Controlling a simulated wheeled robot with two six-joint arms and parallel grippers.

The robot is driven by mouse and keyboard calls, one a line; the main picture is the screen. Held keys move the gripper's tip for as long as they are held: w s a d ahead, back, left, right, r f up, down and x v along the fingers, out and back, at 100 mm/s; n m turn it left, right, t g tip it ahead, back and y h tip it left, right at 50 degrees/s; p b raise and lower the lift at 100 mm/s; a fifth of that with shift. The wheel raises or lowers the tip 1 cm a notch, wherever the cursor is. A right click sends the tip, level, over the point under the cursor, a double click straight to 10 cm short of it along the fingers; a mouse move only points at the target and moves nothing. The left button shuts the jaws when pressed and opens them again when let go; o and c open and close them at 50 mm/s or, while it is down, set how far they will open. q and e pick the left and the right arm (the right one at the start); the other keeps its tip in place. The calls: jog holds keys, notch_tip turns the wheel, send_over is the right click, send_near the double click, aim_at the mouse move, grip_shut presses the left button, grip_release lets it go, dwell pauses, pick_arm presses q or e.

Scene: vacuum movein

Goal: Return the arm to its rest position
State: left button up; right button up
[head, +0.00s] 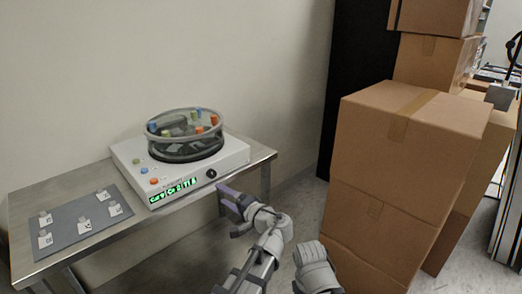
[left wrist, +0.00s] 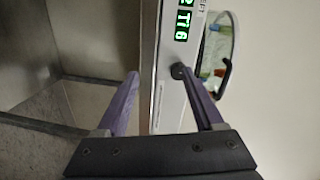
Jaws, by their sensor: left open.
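My left gripper (head: 230,199) is in front of the table's right front edge, just below and right of the white machine (head: 228,155). Its purple fingers are apart in the left wrist view (left wrist: 159,74), with nothing between them. In that view the black knob (left wrist: 178,71) on the machine's front lies near the right fingertip; I cannot tell whether they touch. The machine has a green lit display (head: 172,190) and a round clear chamber (head: 185,152) with several coloured pieces. Another grey arm part of mine shows at the bottom, but my right gripper is not visible.
The metal table (head: 95,264) stands against the wall. A grey mat (head: 70,221) with several small tagged pieces lies at its left. Stacked cardboard boxes (head: 400,150) stand close on the right. Some floor (head: 305,205) is clear between table and boxes.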

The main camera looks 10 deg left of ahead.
pick_arm(q)
jog(key=s+a+f+n+g+h, duration=0.2)
jog(key=s+a+f+g+h, duration=0.15)
jog(key=f, duration=0.35)
jog(key=s+d+f+n+g+h, duration=0.3)
jog(key=s+d+f+g+h, duration=0.2)
jog(key=s+d+f+h, duration=0.45)
jog(key=s+d+r+m+p, duration=0.2)
jog(key=s+d+r+p, duration=0.1)
jog(key=r+p, duration=0.8)
jog(key=s+d+r+m+g+p, duration=0.1)
jog(key=s+d+r+p, duration=0.3)
jog(key=r+p, duration=0.8)
jog(key=d+p, duration=0.2)
jog(key=shift+s+d+m+y+p, duration=0.25)
jog(key=shift+s+m+y+p, duration=0.05)
jog(key=shift+m+p, duration=0.1)
jog(key=shift+f, duration=0.1)
